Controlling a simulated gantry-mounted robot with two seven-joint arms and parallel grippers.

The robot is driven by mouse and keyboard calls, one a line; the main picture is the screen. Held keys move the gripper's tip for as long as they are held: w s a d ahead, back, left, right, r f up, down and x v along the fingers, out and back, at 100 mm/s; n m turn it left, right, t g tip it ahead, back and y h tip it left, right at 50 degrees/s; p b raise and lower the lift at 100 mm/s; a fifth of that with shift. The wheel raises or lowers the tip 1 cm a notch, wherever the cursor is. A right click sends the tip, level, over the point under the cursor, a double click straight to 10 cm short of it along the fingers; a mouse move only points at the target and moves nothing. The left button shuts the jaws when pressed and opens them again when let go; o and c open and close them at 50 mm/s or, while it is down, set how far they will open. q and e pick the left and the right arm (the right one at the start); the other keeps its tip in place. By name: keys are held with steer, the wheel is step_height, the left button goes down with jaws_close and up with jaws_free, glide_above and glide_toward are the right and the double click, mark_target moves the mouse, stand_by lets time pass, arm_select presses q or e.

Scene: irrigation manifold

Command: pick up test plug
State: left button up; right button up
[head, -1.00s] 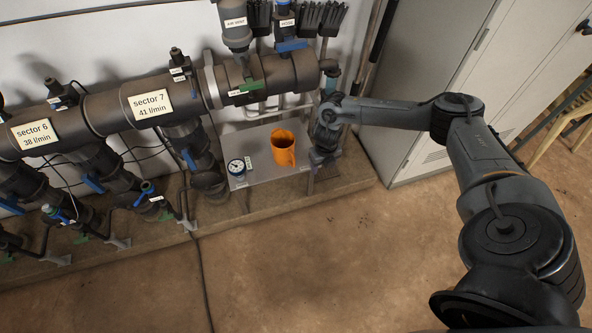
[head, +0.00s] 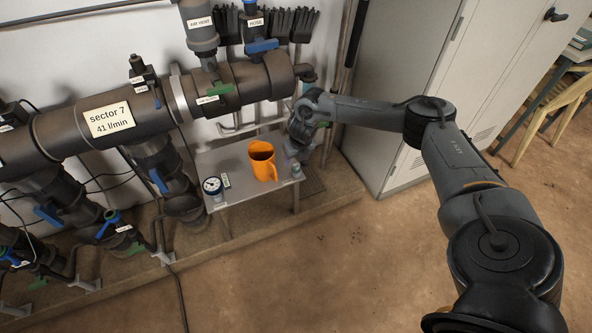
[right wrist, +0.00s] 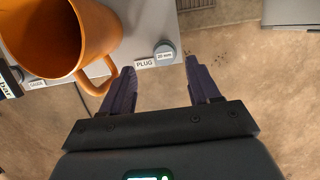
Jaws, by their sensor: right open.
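The test plug is a small grey cylinder with a "20 mm" label on top. It stands at the shelf's edge beside a "PLUG" label in the right wrist view (right wrist: 165,54), and shows small at the shelf's right front corner in the head view (head: 296,171). My right gripper (right wrist: 158,66) is open and empty, its two fingertips on either side of the plug in the wrist picture. I cannot tell its height above the plug. In the head view the right gripper (head: 298,154) is over the shelf's right end, its fingers hard to make out. My left gripper is out of view.
An orange mug (head: 263,163) stands left of the plug; its handle (right wrist: 108,82) comes close to my left-hand finger in the wrist view. A gauge (head: 213,186) sits on the grey shelf (head: 238,194). Thick pipes (head: 152,108) run behind. The floor in front is clear.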

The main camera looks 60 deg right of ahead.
mark_target(296, 164)
steer(key=b+x, duration=0.2)
steer(key=x, duration=0.1)
steer(key=b+x, duration=0.1)
steer(key=shift+s+d+f, duration=0.2)
steer(key=shift+s+f, duration=0.05)
steer(key=shift+f, duration=0.05)
steer(key=shift+w+f, duration=0.1)
steer(key=shift+f, duration=0.2)
steer(key=shift+d, duration=0.1)
steer(key=c, duration=0.4)
jaws_close()
